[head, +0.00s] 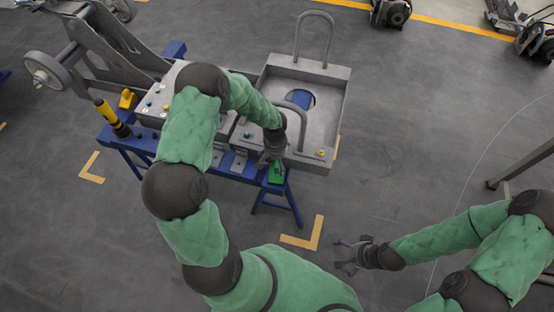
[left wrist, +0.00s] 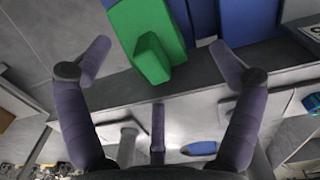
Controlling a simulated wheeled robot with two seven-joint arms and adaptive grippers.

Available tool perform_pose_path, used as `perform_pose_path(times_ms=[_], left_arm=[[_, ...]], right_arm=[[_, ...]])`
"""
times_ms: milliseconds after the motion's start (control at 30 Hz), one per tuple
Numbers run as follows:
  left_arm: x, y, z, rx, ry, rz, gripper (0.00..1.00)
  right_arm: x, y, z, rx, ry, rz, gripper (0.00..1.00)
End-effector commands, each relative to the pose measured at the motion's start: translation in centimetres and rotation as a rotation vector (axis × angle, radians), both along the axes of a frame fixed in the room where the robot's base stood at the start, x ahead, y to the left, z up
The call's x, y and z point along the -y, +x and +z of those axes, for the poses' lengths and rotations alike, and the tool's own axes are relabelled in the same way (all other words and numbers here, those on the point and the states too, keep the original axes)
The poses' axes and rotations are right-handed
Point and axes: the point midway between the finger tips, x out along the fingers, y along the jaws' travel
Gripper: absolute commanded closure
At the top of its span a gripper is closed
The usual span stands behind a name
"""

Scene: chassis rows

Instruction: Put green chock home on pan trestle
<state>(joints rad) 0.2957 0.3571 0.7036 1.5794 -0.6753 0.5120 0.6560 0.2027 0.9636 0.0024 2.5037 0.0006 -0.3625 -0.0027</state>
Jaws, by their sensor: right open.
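The green chock (head: 277,174) rests on the blue trestle (head: 283,190), at the near end below the edge of the grey pan (head: 330,120). My left gripper (head: 270,158) is just above the chock and partly hides it in the head view. In the left wrist view the green chock (left wrist: 148,45) lies ahead of my left gripper's spread fingers (left wrist: 162,62), against the blue beam. The fingers are apart and I see no grip on it. My right gripper (head: 347,256) is open and empty, low over the floor to the right.
A grey box with buttons (head: 155,103), a yellow chock (head: 128,98) and a yellow-and-black handled tool (head: 112,117) are at the left on the blue frame. A grey wheeled arm (head: 100,55) stands beyond. The pan has upright bar handles. Floor right of the pan is clear.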

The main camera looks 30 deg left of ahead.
Motion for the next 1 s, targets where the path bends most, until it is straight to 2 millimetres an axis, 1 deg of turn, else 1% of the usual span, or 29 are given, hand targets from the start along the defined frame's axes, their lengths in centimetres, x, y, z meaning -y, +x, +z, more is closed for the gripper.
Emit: perform_pose_path(times_ms=[33,133,267,367,600,700,833,1000], left_arm=[[0.1,-0.5,-0.3,-0.012,-0.001,0.000,0.09],[0.1,-0.4,-0.1,-0.011,-0.001,-0.001,0.09],[0.0,-0.3,0.9,-0.007,-0.001,-0.001,0.09],[0.0,-0.1,2.6,-0.003,0.001,-0.001,0.09],[-0.2,0.1,7.5,0.002,0.002,0.000,0.09],[-0.2,0.1,9.3,0.002,0.001,0.000,0.09],[-0.3,0.2,10.9,0.002,0.001,0.000,0.09],[-0.3,0.1,11.9,0.000,0.000,-0.001,0.09]], right_arm=[[0.0,0.0,0.0,0.000,0.000,0.000,0.04],[0.0,0.0,0.0,0.000,0.000,0.000,0.04],[0.0,0.0,0.0,0.000,0.000,0.000,0.04],[0.0,0.0,0.0,0.000,0.000,0.000,0.04],[0.0,0.0,0.1,0.000,0.000,0.000,0.04],[0.0,0.0,0.1,0.000,0.000,0.000,0.04],[0.0,0.0,0.1,0.000,0.000,0.000,0.04],[0.0,0.0,0.1,0.000,0.000,0.000,0.04]])
